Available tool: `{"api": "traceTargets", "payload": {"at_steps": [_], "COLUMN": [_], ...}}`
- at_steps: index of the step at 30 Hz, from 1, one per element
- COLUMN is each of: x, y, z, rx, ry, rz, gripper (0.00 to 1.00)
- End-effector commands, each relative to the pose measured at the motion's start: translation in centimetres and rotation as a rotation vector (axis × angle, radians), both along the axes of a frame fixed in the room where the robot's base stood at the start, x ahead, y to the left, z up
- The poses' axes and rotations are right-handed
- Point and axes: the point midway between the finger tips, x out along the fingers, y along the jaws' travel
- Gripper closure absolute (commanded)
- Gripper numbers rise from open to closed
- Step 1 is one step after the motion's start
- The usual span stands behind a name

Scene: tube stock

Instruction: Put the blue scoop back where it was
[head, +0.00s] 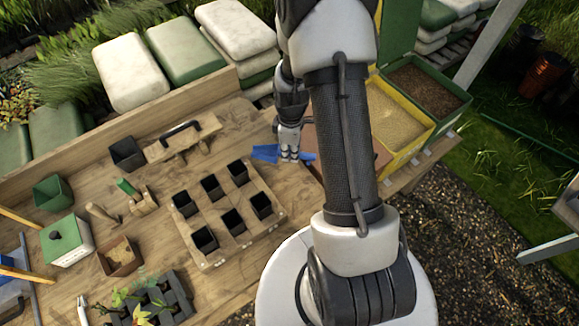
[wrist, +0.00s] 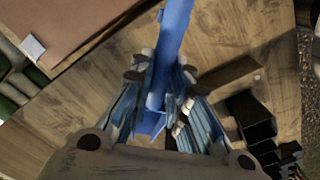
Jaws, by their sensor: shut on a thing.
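My gripper (head: 289,154) is shut on the blue scoop (head: 265,152) above the right end of the wooden bench (head: 240,112). In the head view the scoop shows on both sides of the fingers, its wider part to the left. In the wrist view the scoop (wrist: 174,38) runs between the fingers (wrist: 163,80), from the top edge down to below them. The fingers hide its middle. I cannot tell how high above the bench it is.
A wooden tray (head: 218,227) with several black pots stands left of my gripper. A yellow bin (head: 418,140) of pale grain and a green bin (head: 455,92) of dark soil stand right of my arm. A wooden caddy (head: 182,139) stands further left.

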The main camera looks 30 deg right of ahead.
Motion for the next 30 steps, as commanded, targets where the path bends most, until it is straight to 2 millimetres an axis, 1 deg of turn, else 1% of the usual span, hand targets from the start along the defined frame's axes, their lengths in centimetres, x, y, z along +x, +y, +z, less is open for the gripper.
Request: {"api": "traceTargets", "payload": {"at_steps": [1,4,6,13,18,21,27,30], "x": [-0.1,-0.1,0.0,0.0,-0.1,0.0,0.1,0.0], "y": [0.1,0.0,0.0,0.0,0.0,0.0,0.0,0.0], "z": [-1.6,-3.6,-4.5,-6.1,-8.6,-9.2,-9.1,-9.4], "rx": [0.001,0.001,0.001,0.001,0.001,-0.001,0.0,-0.001], "ry": [0.004,0.002,0.002,0.001,0.003,-0.001,-0.001,-0.001], "rz": [0.0,0.0,0.0,-0.001,-0.001,-0.001,-0.001,-0.001], "gripper": [1.0,1.0,1.0,1.0,1.0,1.0,1.0,1.0]}}
